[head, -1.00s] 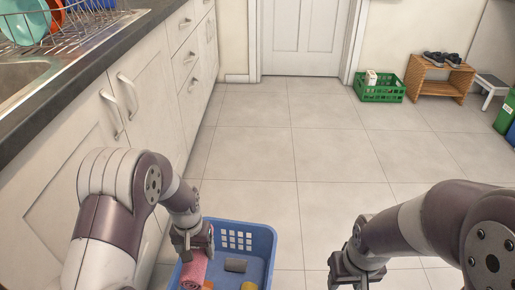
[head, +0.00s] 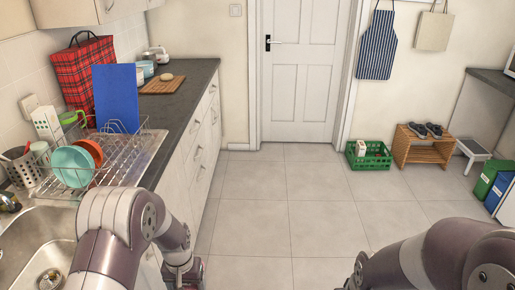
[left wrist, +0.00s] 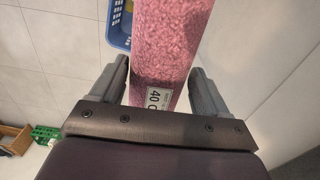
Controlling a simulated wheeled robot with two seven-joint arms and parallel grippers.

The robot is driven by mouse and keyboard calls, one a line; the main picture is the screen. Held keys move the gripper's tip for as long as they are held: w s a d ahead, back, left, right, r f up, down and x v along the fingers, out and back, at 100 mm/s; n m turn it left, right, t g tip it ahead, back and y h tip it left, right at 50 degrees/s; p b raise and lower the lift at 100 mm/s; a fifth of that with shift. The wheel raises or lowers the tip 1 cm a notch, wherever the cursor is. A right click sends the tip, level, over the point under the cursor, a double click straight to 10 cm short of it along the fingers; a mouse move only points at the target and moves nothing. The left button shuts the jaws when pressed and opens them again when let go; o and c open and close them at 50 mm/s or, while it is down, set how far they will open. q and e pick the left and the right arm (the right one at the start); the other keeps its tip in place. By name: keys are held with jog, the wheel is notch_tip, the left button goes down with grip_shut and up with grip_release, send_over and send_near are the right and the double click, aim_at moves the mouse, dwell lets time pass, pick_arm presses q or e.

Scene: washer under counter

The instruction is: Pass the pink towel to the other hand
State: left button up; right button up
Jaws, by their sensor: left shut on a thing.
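My right arm (head: 425,262) comes in at the lower right. Its gripper is cut off by the bottom edge, so its jaws are hidden.
A blue basket (left wrist: 118,28) with something yellow inside shows behind the towel in the left wrist view. The counter (head: 185,88) and white cabinets (head: 190,170) line the left. The middle floor is clear.

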pick_arm(q)
notch_tip(320, 180, up, 3)
jog(key=shift+s+f+p, duration=0.1)
jog(key=shift+f+p, duration=0.1)
jog(key=shift+p, duration=0.5)
jog(key=shift+f, duration=0.1)
pick_arm(e)
notch_tip(320, 180, up, 3)
jog(key=shift+r, duration=0.1)
